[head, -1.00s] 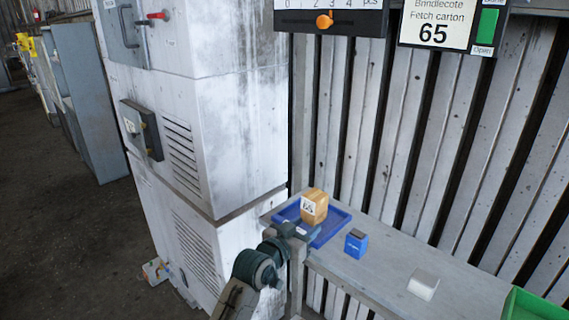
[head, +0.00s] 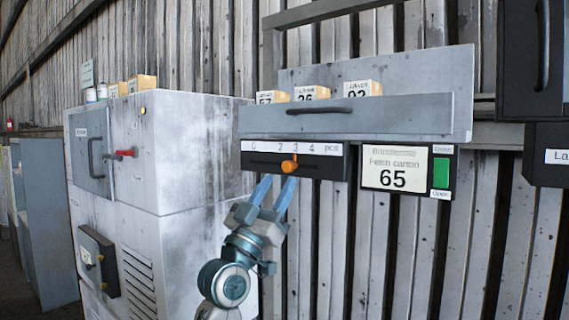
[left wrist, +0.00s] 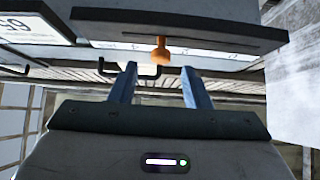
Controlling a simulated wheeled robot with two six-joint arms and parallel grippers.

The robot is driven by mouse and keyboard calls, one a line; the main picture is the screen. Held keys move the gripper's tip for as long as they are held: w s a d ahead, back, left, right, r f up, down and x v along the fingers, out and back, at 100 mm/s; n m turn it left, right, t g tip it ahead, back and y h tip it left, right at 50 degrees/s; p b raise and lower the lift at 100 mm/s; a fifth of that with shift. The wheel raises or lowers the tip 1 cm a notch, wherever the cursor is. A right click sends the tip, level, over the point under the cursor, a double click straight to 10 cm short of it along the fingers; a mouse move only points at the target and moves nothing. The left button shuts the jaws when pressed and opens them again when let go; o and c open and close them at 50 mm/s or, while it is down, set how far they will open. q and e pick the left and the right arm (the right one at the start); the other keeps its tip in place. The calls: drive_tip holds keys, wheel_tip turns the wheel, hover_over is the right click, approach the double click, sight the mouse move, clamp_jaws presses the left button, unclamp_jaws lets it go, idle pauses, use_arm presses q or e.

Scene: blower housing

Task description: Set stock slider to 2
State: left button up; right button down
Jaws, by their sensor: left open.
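The stock slider is a dark panel (head: 320,165) with a scale strip marked 0 to 4 pcs. Its orange knob (head: 290,163) sits below the strip, between the 2 and the 3 and a little nearer the 3. My left gripper (head: 275,186) is open just below the panel, its two blue fingers pointing up at it. In the left wrist view the orange knob (left wrist: 160,50) appears between and beyond the open fingertips (left wrist: 158,75), with no visible contact. My right gripper is not in view.
A grey drawer (head: 350,118) with several small cartons behind it is above the panel. A card reading 65 (head: 393,168) and a green switch (head: 441,173) are to the right. A white cabinet (head: 200,150) with a red-handled lever stands left.

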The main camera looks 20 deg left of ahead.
sight(286, 169)
use_arm(q)
drive_tip(key=p+x, duration=0.1)
drive_tip(key=x, duration=0.2)
drive_tip(key=shift+r, duration=0.1)
drive_tip(key=shift+w+d+r, duration=0.15)
drive_tip(key=shift+w+r, duration=0.2)
drive_tip(key=shift+w, duration=0.15)
drive_tip(key=shift+c, duration=0.4)
